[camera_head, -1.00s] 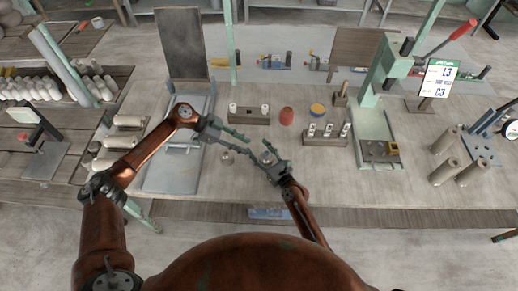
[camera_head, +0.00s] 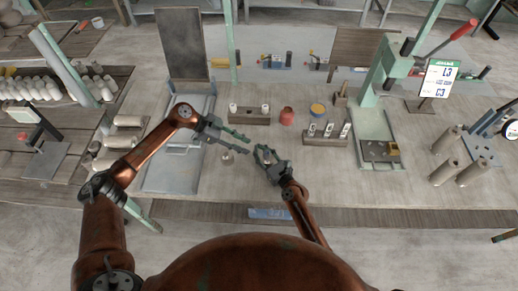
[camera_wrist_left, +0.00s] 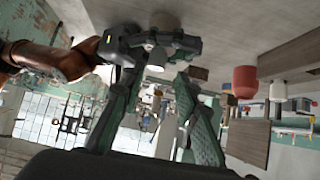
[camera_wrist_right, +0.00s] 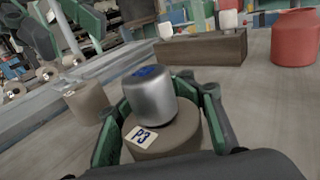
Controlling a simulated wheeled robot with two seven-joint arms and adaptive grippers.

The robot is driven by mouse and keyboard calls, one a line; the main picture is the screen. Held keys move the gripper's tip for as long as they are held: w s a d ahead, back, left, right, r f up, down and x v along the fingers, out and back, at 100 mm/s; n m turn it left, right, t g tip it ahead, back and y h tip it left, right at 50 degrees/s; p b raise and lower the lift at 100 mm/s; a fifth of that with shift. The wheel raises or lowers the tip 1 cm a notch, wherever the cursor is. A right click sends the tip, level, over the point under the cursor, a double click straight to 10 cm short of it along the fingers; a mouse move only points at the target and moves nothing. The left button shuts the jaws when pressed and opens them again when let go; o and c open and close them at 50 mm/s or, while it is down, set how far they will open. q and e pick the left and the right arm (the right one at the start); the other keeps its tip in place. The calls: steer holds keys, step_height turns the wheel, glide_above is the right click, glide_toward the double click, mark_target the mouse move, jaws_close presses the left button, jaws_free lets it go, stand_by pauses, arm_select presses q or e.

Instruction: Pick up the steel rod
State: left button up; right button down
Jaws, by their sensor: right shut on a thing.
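A short, shiny steel cylinder with a blue mark on its end (camera_wrist_right: 150,97) rises from a wider brown round base labelled P3 (camera_wrist_right: 168,140). My right gripper (camera_head: 265,154) is shut around this piece; in the right wrist view its fingers lie along both sides of the brown base. Whether it touches the table cannot be told. My left gripper (camera_head: 248,147) is open and empty, just left of the right gripper; its two fingers show apart in the left wrist view (camera_wrist_left: 160,100). A similar piece with a steel top (camera_head: 228,156) stands on the table below my left fingers. No longer rod shows clearly.
Behind the grippers stand a wooden block with white pieces (camera_head: 249,117), a red jar (camera_head: 287,117), a blue-and-yellow tin (camera_head: 317,110) and a rack of labelled pieces (camera_head: 326,136). A green press stand (camera_head: 376,145) is at right, a grey board (camera_head: 172,170) at left.

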arm_select(q)
steer(key=shift+o, duration=1.2)
steer(key=shift+s+d+r, duration=0.15)
steer(key=shift+s+d, duration=0.05)
steer(key=shift+d, duration=0.1)
steer(key=shift+o, duration=0.7)
steer(key=s+d+r+m+g+y, duration=0.1)
steer(key=s+d+m+y, duration=0.4)
steer(key=d+m, duration=0.2)
steer(key=shift+s+d+r+m+y, duration=0.3)
steer(key=shift+s+d+r+m, duration=0.1)
steer(key=shift+m, duration=0.5)
steer(key=m+t+y, duration=0.5)
steer(key=m+y, duration=0.1)
steer(key=m, duration=0.1)
glide_toward(267, 153)
steer(key=shift+t, duration=0.3)
steer(key=shift+x, duration=4.35)
steer(key=shift+s+f, duration=0.1)
steer(key=shift+s, duration=0.1)
steer(key=shift+c, duration=0.4)
jaws_close()
